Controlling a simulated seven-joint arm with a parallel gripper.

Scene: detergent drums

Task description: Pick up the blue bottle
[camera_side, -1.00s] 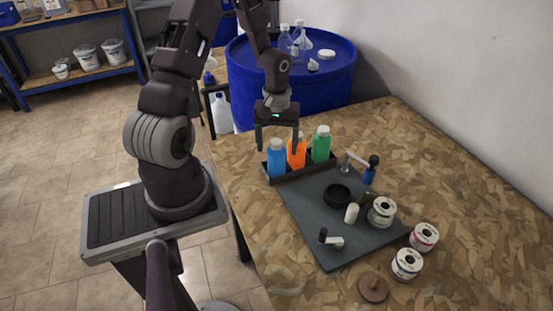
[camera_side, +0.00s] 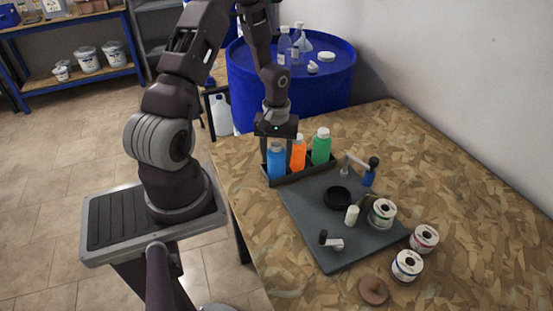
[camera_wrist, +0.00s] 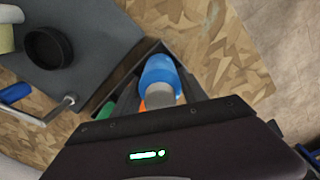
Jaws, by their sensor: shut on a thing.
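The blue bottle (camera_side: 276,164) stands upright at the left end of a dark rack (camera_side: 294,177) on the workbench. My gripper (camera_side: 276,143) is lowered over it in the side view, with its jaws around the bottle's upper part, shut on it. In the wrist view the blue bottle (camera_wrist: 160,74) shows in front of the gripper body, its pale cap partly hidden. An orange bottle (camera_side: 298,154) and a green bottle (camera_side: 321,148) stand beside it in the same rack.
A grey mat (camera_side: 325,250) holds a black ring (camera_side: 337,197), a white spool (camera_side: 382,213) and small tools. Two more spools and a brown disc (camera_side: 374,290) lie at its right. A blue drum (camera_side: 240,85) stands behind. The bench's right side is clear.

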